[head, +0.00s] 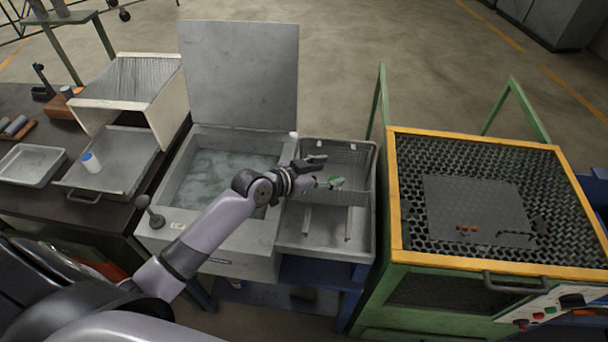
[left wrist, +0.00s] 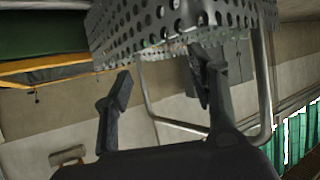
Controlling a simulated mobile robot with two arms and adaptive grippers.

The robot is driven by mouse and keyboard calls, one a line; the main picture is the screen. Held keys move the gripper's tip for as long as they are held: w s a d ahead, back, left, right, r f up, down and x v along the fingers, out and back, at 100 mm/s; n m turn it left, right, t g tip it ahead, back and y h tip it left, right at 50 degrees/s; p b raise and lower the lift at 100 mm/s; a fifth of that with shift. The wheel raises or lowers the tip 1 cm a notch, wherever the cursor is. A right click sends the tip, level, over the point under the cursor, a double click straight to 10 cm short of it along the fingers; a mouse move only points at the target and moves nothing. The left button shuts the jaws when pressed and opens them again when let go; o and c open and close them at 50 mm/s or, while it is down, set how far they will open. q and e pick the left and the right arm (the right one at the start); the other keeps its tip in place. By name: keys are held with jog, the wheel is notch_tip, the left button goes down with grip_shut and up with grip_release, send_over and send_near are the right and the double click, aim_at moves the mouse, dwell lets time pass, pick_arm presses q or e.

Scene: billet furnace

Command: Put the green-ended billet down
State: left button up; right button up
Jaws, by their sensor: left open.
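My left gripper (head: 330,171) is open beside and over the wire basket (head: 355,160) in the head view. My right gripper is not in view.
The tank of liquid (head: 225,175) with its raised lid (head: 240,75) is left of the basket. A yellow-framed mesh-topped unit (head: 395,200) stands right. A blue-ended billet (head: 91,162) is in a handled tray (head: 135,150) at left.

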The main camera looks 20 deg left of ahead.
pick_arm(q)
jog(key=b+v, duration=0.1)
jog(key=v, duration=1)
jog(key=shift+b, duration=0.35)
jog(key=shift+s, duration=0.1)
